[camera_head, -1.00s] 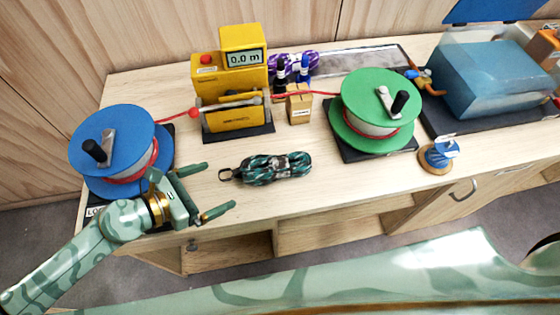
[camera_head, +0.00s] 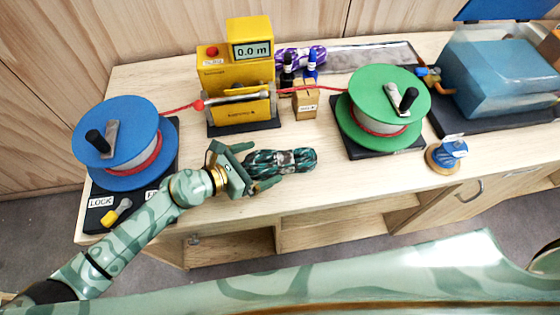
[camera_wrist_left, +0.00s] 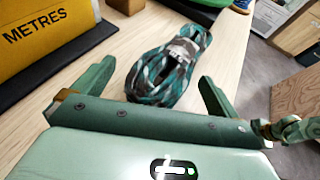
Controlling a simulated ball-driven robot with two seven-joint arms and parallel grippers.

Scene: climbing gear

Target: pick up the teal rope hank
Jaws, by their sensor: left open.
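The teal rope hank (camera_head: 292,161), with black and white in its pattern and a pale band around its middle, lies on the bench. My left gripper (camera_head: 260,166) is open at the hank's left end. In the left wrist view the hank (camera_wrist_left: 170,70) lies ahead, its near end between the two open fingers (camera_wrist_left: 152,88). A gap shows between the hank and each finger there. The hank's left end is partly hidden by the gripper in the head view. My right gripper is not in view.
A blue reel (camera_head: 116,145) stands left and a green reel (camera_head: 384,108) right, joined by a red cord through the yellow metre counter (camera_head: 238,75). A purple hank (camera_head: 300,57) lies behind. The bench's front strip near the hank is clear.

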